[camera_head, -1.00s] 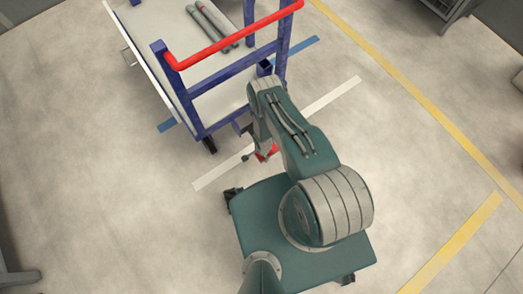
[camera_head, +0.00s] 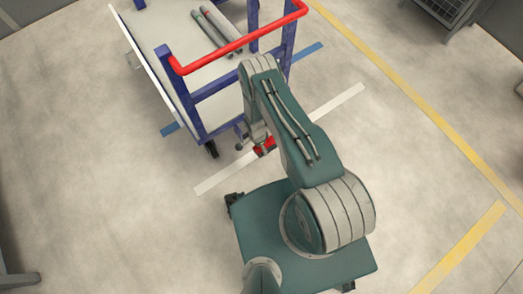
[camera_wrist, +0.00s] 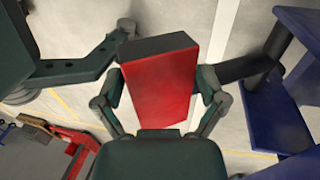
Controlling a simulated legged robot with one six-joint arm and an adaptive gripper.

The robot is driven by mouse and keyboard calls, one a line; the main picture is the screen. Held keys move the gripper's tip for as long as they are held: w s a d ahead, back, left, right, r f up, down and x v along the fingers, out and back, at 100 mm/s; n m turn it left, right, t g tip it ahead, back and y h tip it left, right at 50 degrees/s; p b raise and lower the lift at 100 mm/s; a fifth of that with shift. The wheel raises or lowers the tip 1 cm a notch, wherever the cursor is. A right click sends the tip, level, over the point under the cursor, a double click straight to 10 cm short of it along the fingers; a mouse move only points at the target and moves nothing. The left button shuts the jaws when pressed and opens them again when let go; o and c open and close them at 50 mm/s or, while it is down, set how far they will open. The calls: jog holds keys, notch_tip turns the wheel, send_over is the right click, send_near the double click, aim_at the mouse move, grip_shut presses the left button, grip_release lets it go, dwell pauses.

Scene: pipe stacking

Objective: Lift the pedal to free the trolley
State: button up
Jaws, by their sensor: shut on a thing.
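The trolley has a blue frame (camera_head: 232,79), a red handle bar (camera_head: 235,43) and a pale deck (camera_head: 165,32). The red pedal (camera_head: 264,147) shows low at its near end, partly covered by my arm. In the wrist view the pedal (camera_wrist: 158,88) is a red block with a dark end face, set between my fingers. My gripper (camera_wrist: 160,97) is shut on the pedal, one finger along each side. A dark bar (camera_wrist: 238,68) runs from beside the pedal to the blue frame. In the head view the fingertips are hidden by my arm.
Several grey pipes (camera_head: 214,32) lie on the trolley deck. White (camera_head: 330,104) and blue (camera_head: 308,51) strips mark the floor near the trolley. A yellow line (camera_head: 420,109) runs along the right. A grey wire cage (camera_head: 443,8) stands at the top right.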

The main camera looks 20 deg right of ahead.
jog(key=shift+w+r, duration=0.15)
jog(key=shift+w, duration=0.05)
jog(key=o, duration=1)
jog(key=v, duration=1.1)
jog(key=shift+w+r, duration=0.15)
jog(key=shift+r, duration=0.2)
